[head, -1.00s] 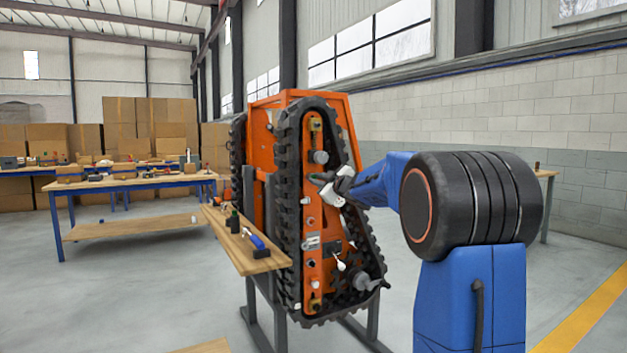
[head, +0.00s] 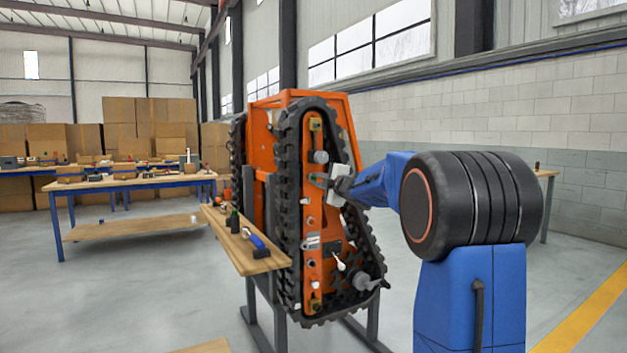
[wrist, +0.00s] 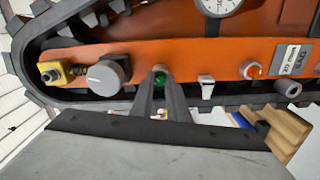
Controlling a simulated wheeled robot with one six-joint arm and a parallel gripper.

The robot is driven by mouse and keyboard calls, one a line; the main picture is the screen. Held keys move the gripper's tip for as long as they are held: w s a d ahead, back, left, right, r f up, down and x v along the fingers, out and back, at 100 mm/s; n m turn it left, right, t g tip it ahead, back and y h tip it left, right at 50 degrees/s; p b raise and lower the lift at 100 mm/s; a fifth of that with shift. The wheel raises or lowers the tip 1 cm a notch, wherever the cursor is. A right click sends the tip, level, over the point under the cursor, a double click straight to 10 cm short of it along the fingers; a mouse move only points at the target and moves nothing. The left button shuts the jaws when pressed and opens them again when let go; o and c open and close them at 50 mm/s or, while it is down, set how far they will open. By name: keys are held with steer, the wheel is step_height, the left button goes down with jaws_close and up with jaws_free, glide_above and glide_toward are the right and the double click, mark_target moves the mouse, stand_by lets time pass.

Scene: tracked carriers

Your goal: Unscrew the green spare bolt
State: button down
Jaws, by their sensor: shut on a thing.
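The green spare bolt (wrist: 160,77) is on the orange side plate (wrist: 135,52) of the tracked carrier in the wrist view. In the head view my gripper (head: 326,180) reaches the upper part of the orange plate (head: 312,215), below a grey round knob (head: 319,157). The bolt itself is too small and covered to make out there.
Black track (head: 289,200) surrounds the plate. A wooden shelf (head: 228,240) holds tools.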

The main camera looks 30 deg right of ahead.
steer(key=n, duration=0.5)
steer(key=shift+n, duration=0.4)
steer(key=n, duration=0.4)
steer(key=shift+n, duration=0.8)
steer(key=n, duration=0.3)
steer(key=shift+n, duration=0.4)
steer(key=n, duration=0.4)
